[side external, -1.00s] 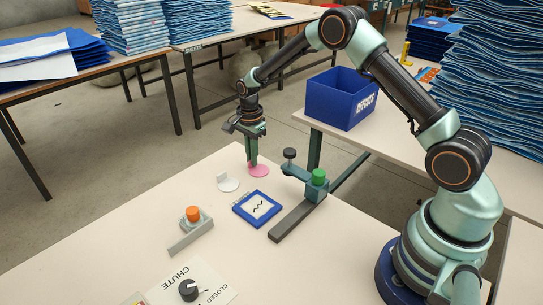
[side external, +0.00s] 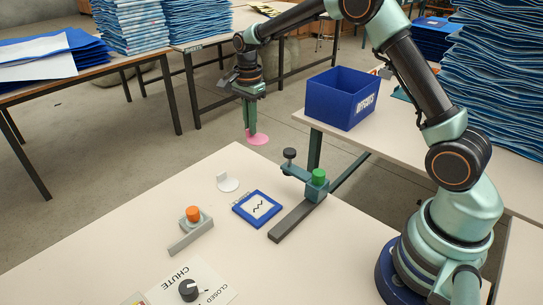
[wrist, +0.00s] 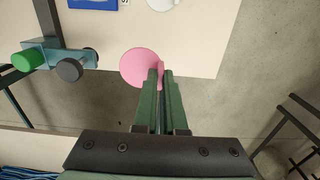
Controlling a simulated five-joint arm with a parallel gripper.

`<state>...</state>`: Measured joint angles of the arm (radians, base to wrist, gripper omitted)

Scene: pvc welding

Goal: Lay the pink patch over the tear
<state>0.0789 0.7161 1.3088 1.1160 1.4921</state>
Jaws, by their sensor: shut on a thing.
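The pink patch (side external: 258,139) is a round disc held at the tips of my gripper (side external: 250,132), raised above the table near its far corner. In the wrist view the patch (wrist: 141,68) sits at the fingertips of my gripper (wrist: 161,73), which are shut on its edge. The tear is a dark zigzag line on a white panel in a blue frame (side external: 239,209), lying flat on the table. My gripper is beyond the frame and well apart from it. The wrist view shows only an edge of the blue frame (wrist: 93,4).
A clamp with a green knob (side external: 319,175) and a dark knob stands right of the frame. A white disc with an upright tab (side external: 228,183) lies behind it. An orange-knobbed grey fixture (side external: 192,215) stands left. A chute dial (side external: 188,290) is in front. A blue bin (side external: 342,97) stands at the back.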

